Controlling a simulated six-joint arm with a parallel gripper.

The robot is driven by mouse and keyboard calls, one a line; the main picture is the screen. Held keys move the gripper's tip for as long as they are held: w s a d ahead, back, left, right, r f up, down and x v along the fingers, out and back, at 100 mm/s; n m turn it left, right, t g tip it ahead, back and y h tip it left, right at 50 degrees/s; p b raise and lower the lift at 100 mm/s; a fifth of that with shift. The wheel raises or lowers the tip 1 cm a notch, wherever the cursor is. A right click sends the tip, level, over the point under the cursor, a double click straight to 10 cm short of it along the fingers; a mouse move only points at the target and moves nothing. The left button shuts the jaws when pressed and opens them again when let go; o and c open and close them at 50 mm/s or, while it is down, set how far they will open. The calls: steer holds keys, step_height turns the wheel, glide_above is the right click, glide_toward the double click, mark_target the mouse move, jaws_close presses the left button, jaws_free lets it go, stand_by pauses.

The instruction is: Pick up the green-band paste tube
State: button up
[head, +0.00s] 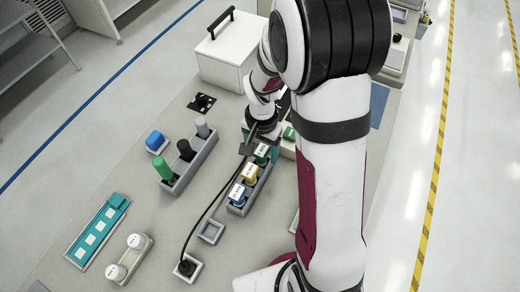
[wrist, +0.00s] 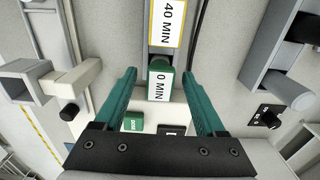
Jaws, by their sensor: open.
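The green-band paste tube, with a white "0 MIN" label, stands at the far end of a grey rack in the head view (head: 262,153). It also shows in the wrist view (wrist: 160,86). A yellow-band tube (head: 250,174) marked "40 MIN" and a blue-band tube (head: 237,194) stand in line with it. My gripper (wrist: 159,76) is open, its teal fingers to the left and right of the green-band tube with gaps on both sides. In the head view my arm and wrist partly hide the gripper. I cannot tell how high the fingertips are.
Another grey rack (head: 187,176) holds green, black and grey cylinders to the left. A white box (head: 229,61) stands behind. A black cable runs beside the tube rack.

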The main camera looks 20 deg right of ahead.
steer(key=shift+f, duration=0.4)
jaws_close()
steer(key=shift+r, duration=0.1)
steer(key=r, duration=0.4)
steer(key=shift+s+d+r, duration=0.15)
steer(key=shift+d+r, duration=0.1)
steer(key=s+d+r, duration=0.6)
steer(key=d, duration=0.3)
steer(key=shift+s+r, duration=0.2)
steer(key=s+d, duration=0.4)
steer(key=shift+s+d, duration=0.25)
steer(key=shift+d, duration=0.15)
